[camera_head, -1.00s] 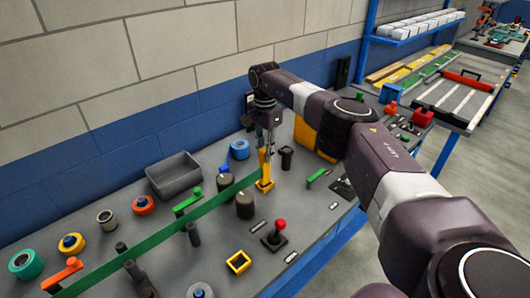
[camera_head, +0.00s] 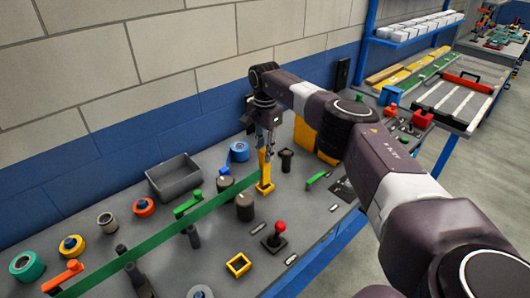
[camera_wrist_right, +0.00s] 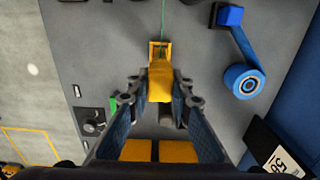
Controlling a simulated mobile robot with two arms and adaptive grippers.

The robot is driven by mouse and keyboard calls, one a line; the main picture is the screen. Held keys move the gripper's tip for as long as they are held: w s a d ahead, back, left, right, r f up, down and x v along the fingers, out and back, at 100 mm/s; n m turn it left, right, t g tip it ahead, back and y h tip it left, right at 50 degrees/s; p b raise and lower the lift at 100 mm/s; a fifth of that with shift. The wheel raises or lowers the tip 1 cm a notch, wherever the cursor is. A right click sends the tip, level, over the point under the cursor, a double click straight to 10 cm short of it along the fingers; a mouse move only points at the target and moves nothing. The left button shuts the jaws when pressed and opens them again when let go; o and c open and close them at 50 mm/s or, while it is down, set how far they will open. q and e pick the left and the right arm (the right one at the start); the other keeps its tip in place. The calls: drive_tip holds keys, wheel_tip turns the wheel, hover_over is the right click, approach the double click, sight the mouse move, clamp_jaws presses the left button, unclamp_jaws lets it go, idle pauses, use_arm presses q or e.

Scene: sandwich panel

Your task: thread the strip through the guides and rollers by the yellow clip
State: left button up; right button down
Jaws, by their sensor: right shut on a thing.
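The green strip (camera_head: 165,232) runs taut from the lower left of the table up to the yellow clip (camera_head: 265,172) in the head view. It passes along the dark rollers (camera_head: 244,206) and the guide posts (camera_head: 193,236). My right gripper (camera_head: 268,141) is above the clip with its fingers shut on it. In the right wrist view the yellow clip (camera_wrist_right: 160,80) sits between the fingertips, with the thin edge of the green strip (camera_wrist_right: 163,18) leading away from it. My left gripper is not in view.
A grey bin (camera_head: 174,178), a blue tape roll (camera_head: 239,151) and several coloured rolls stand along the back of the table. A red-knobbed joystick (camera_head: 276,236) and a yellow square frame (camera_head: 238,265) lie in front. A second bench (camera_head: 460,100) is at right.

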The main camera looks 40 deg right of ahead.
drive_tip(key=shift+f, duration=0.2)
drive_tip(key=shift+f+b, duration=0.95)
drive_tip(key=shift+f, duration=0.35)
drive_tip(key=c, duration=1.7)
unclamp_jaws()
drive_tip(key=shift+o, duration=0.2)
wheel_tip(320, 180, up, 9)
drive_tip(key=p, duration=0.6)
